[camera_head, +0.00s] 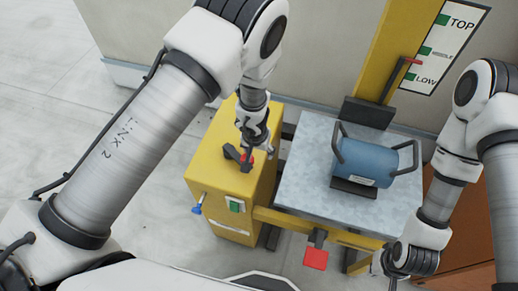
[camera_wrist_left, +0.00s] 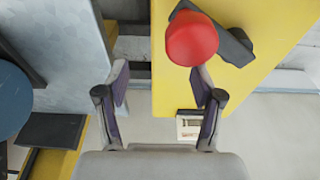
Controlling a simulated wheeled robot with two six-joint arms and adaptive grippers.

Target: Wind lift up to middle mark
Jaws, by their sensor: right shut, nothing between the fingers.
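The yellow winch box (camera_head: 215,165) has a black crank (camera_head: 236,157) with a red knob on top. In the left wrist view the red knob (camera_wrist_left: 192,40) and black crank arm (camera_wrist_left: 238,46) lie just beyond the fingertips. My left gripper (camera_head: 257,145) is over the box at the crank; its fingers (camera_wrist_left: 160,85) are apart, with nothing between them. The lift's grey platform (camera_head: 310,150) carries a blue cylinder (camera_head: 368,162). A red pointer (camera_head: 411,61) on the yellow mast sits between LOW and MIDDLE on the mark board (camera_head: 450,40). My right gripper (camera_head: 391,283) is shut, partly cut off at the bottom.
A red pedal or plate (camera_head: 316,259) sticks out in front of the platform. A blue lever (camera_head: 197,208) and a green switch (camera_head: 236,205) are on the box front. A brown box (camera_head: 470,225) stands at the right. Concrete floor (camera_head: 60,80) at the left is clear.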

